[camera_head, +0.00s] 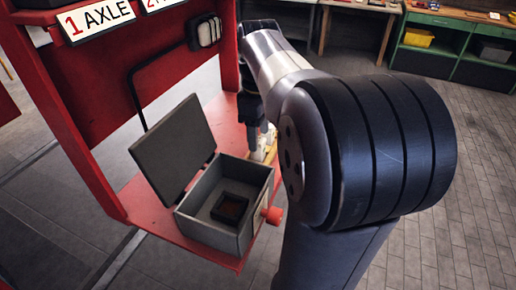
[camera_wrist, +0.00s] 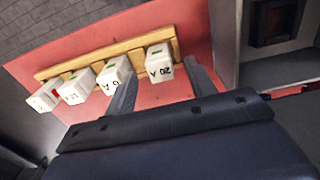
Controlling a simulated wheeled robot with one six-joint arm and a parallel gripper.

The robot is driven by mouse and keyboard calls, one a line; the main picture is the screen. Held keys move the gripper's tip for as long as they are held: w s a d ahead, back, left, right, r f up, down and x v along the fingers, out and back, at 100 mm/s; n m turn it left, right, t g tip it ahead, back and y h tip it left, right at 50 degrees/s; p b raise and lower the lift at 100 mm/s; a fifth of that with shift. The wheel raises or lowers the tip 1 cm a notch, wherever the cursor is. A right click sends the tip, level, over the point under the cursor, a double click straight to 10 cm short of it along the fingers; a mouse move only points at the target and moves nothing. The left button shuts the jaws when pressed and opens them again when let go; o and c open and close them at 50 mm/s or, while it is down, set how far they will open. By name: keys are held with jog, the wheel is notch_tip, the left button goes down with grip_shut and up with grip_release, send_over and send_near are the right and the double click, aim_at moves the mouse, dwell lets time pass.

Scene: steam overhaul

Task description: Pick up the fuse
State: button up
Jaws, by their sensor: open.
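Several white block-shaped fuses stand in a row on a wooden strip (camera_wrist: 88,66) in the wrist view. The rightmost fuse (camera_wrist: 159,60) reads "20 A" and bears a green mark. My gripper (camera_wrist: 160,77) is open, with one finger on each side of that fuse and a gap visible; I cannot tell whether either touches it. The leftmost fuse (camera_wrist: 43,97) shows a red mark. In the head view, my gripper (camera_head: 258,138) points down at the row, and my arm hides part of the fuses (camera_head: 261,150).
A grey box (camera_head: 249,232) with its lid (camera_head: 174,147) open stands beside the row on the red shelf (camera_head: 160,217). A dark square socket (camera_head: 231,207) is inside it. A red upright panel (camera_head: 95,100) rises behind. Green workbenches (camera_head: 455,55) stand far back.

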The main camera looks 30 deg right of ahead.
notch_tip(320, 180, down, 3)
jog(key=shift+w+f, duration=0.1)
jog(key=shift+f, duration=0.1)
jog(key=shift+c, duration=0.2)
jog(key=c, duration=1)
